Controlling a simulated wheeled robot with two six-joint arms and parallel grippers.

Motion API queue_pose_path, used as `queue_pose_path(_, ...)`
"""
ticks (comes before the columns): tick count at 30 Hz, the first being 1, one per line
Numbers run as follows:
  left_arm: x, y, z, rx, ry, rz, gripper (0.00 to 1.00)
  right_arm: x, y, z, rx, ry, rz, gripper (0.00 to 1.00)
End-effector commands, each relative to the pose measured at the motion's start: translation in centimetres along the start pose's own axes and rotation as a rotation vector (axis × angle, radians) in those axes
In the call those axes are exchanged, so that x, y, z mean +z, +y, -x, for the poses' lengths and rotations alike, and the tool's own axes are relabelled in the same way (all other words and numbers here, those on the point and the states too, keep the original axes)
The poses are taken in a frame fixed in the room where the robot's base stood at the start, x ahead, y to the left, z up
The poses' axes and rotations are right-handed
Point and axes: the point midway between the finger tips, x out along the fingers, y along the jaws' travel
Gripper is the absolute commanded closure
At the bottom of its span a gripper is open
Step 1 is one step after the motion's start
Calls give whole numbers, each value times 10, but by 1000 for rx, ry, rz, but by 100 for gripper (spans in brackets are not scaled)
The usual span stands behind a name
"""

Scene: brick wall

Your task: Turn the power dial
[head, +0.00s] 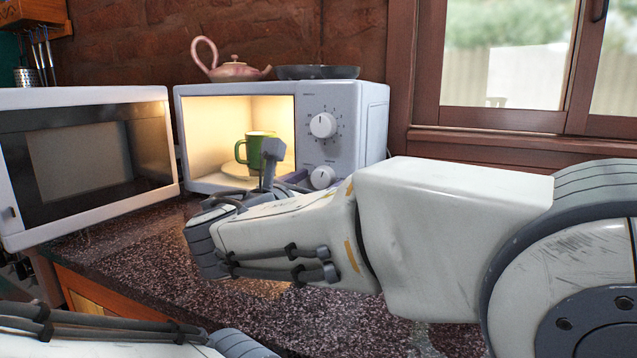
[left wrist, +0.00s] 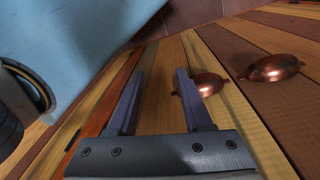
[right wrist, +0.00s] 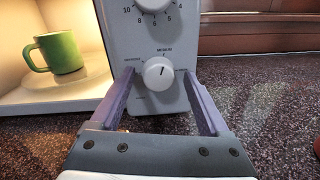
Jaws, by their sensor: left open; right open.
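The white microwave (head: 345,160) stands on the counter with its door open and its inside lit. Its panel has an upper dial (head: 323,125) with numbers and a lower dial (head: 322,177), the power dial. In the right wrist view the lower dial (right wrist: 158,73) is round and white with a dark pointer line near upright. My right gripper (right wrist: 158,78) is open, its purple fingertips left and right of this dial with visible gaps; depth and contact are unclear. My left gripper (left wrist: 160,74) is open and empty above wooden boards.
A green mug (head: 254,150) sits on a plate inside the microwave. The open door (head: 88,150) extends left. A pink teapot (head: 232,70) and a dark pan (head: 318,72) are on top. Copper handles (left wrist: 272,68) show in the left wrist view.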

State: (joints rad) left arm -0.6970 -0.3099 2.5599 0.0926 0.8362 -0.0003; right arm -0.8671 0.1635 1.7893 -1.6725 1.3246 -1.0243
Motion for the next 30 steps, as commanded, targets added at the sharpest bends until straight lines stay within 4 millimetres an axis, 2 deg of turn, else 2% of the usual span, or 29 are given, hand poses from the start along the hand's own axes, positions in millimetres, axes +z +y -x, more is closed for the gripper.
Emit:
queue_pose_path(3, 0, 0, 0, 0, 0, 0, 50, 0, 1, 1, 2, 1, 0, 21)
queue_pose_path(4, 0, 0, 0, 0, 0, 0, 50, 0, 2, 1, 2, 1, 0, 28)
queue_pose_path(8, 0, 0, 0, 0, 0, 0, 50, 0, 1, 1, 2, 0, 0, 78)
queue_pose_path(9, 0, 0, 0, 0, 0, 0, 50, 0, 1, 1, 2, 0, 0, 93)
queue_pose_path(10, 0, 0, 0, 0, 0, 0, 50, 0, 1, 1, 2, 0, 0, 100)
queue_pose_path(20, 0, 0, -4, 0, 0, 0, 50, -1, 0, 0, 2, 2, -43, 100)
queue_pose_path(30, 1, -2, -24, 0, 0, 0, 50, -3, -1, 0, 0, 13, -274, 100)
